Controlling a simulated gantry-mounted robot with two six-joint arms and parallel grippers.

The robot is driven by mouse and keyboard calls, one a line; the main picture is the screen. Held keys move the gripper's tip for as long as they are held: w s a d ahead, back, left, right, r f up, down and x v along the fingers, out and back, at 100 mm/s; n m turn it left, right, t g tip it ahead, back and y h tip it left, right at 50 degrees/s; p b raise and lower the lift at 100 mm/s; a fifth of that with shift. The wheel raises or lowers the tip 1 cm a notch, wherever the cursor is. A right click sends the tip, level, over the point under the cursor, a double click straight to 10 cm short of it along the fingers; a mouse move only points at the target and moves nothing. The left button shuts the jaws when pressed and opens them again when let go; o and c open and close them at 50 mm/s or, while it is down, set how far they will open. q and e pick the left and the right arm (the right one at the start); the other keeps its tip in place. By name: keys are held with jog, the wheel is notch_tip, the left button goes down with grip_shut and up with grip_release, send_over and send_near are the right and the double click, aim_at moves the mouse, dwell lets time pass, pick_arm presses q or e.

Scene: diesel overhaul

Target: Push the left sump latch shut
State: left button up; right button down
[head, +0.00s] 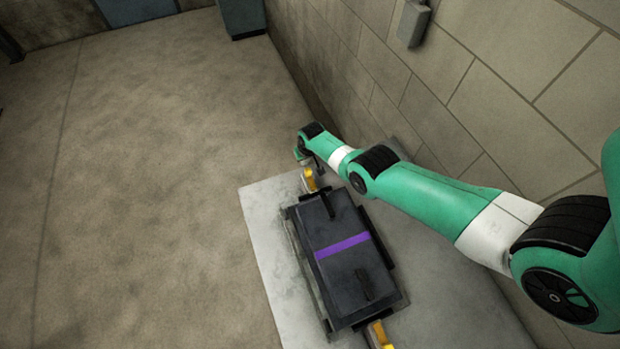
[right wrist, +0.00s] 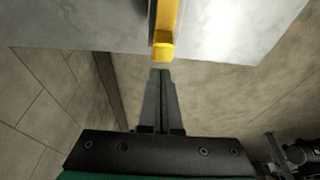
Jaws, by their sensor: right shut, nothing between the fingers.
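A dark grey box-like sump (head: 335,262) with a purple stripe lies on a pale slab. A yellow latch (head: 310,179) shows at its far end, and another yellow latch (head: 378,335) at its near end, cut by the frame edge. My right gripper (head: 316,164) is beside the far latch. In the right wrist view the right gripper (right wrist: 161,73) is shut and empty, its tips just below the end of a yellow latch (right wrist: 164,46). I cannot tell whether they touch. My left gripper is out of view.
The pale slab (head: 262,235) has bare room left of the sump. A block wall (head: 480,80) with a small grey box (head: 413,24) rises close on the right, behind my right arm. The floor (head: 130,200) on the left is clear.

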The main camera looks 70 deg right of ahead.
jog(key=shift+f+b, duration=2.4)
jog(key=shift+f, duration=0.1)
jog(key=shift+r+p, duration=0.25)
jog(key=shift+p, duration=0.05)
